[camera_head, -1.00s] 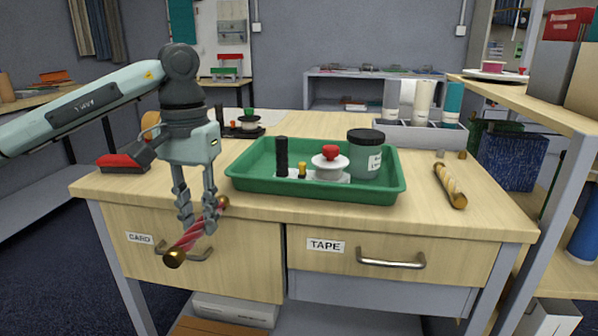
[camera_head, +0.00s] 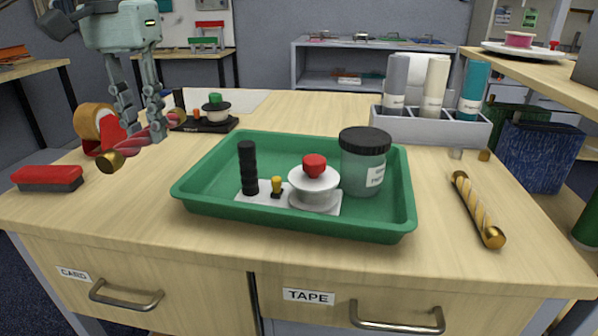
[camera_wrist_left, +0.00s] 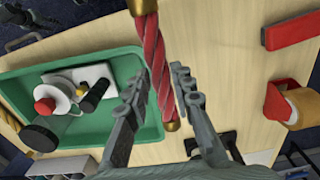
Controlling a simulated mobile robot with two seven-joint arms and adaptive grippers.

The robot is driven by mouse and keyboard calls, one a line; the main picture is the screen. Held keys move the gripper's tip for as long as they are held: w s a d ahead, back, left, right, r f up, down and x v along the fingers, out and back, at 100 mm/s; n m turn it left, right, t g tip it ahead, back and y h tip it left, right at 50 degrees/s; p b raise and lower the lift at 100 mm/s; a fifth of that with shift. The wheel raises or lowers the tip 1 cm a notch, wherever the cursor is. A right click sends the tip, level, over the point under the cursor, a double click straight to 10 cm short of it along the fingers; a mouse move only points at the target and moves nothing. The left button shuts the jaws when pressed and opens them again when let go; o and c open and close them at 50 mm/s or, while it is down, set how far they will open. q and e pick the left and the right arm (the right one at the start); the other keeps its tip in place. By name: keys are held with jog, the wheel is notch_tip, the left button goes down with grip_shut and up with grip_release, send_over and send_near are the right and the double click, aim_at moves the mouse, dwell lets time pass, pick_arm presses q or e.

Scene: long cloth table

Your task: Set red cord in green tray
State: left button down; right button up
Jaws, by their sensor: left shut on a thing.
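The red cord (camera_head: 140,143) is a twisted red roll with brass end caps. My left gripper (camera_head: 143,136) is shut on it and holds it at the left part of the table, left of the tray. In the left wrist view the red cord (camera_wrist_left: 155,62) lies between the fingertips of the gripper (camera_wrist_left: 160,82). The green tray (camera_head: 215,205) stands in the middle of the table. In it are a white plate with a black post and yellow knob, a white spool with a red knob (camera_head: 314,185), and a dark-lidded jar (camera_head: 364,165). My right gripper is not in view.
A tape dispenser (camera_head: 97,130) and a red block (camera_head: 47,178) are at the left. A black stand (camera_head: 205,122) is behind the cord. A gold-and-cream cord (camera_head: 478,210) lies right of the tray. A grey rack (camera_head: 430,128) holds rolls. The tray's left floor is bare.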

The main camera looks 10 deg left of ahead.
pick_arm(q)
jog(key=shift+w+d+f, duration=0.1)
jog(key=shift+w+d, duration=0.1)
jog(key=shift+w, duration=0.1)
jog(key=b, duration=0.2)
send_over(230, 183)
notch_tip(230, 183, down, 6)
jog(key=shift+f, duration=0.2)
notch_tip(230, 183, down, 4)
jog(key=shift+r, duration=0.1)
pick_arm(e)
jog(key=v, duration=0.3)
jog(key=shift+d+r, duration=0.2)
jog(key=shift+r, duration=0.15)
pick_arm(q)
jog(key=shift+f, duration=0.2)
jog(key=c, duration=1.7)
grip_release()
jog(key=shift+o, duration=0.6)
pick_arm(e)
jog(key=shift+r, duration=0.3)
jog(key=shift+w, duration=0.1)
